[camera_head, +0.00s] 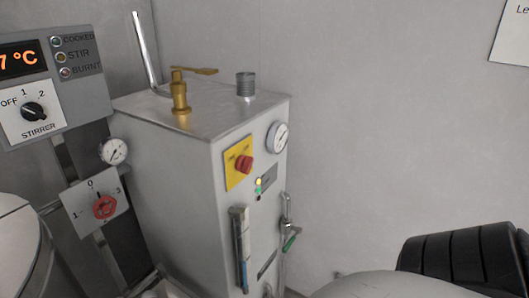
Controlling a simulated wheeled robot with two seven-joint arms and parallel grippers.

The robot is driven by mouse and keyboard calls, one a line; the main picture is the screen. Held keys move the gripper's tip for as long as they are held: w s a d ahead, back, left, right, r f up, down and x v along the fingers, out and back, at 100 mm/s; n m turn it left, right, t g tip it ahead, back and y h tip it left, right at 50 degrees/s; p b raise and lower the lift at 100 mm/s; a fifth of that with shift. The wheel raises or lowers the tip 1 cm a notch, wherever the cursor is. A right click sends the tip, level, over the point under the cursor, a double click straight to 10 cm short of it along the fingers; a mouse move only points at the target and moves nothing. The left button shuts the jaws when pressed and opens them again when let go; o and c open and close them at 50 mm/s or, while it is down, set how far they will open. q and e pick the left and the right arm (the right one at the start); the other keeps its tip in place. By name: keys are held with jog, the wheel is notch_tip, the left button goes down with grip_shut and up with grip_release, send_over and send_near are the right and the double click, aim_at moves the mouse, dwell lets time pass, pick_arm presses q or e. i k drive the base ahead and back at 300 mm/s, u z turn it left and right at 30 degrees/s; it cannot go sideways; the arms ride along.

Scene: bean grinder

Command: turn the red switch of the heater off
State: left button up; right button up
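The heater (165,145) is a tall light-grey metal box in the middle of the camera_head view. Its red switch (244,165) is a round knob on a yellow plate (239,178) on the right-hand face. The small lettering on the plate is too blurred to read, so I cannot tell the knob's setting. Small lights beside the plate include a lit yellow-green one (258,184). Nothing covers the switch. Neither of my grippers is in view.
A brass valve (180,92), a grey cap (245,87) and a pipe are on top of the heater. A gauge (278,137), sight tube and green-handled valve (290,242) are on its side. Left are a stirrer panel (33,112) and another red knob (105,207).

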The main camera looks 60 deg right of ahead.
aim_at(244, 164)
jog(key=k, duration=0.6)
jog(key=u, duration=1)
jog(key=i, duration=0.8)
jog(key=z, duration=2.8)
jog(key=i, duration=0.5)
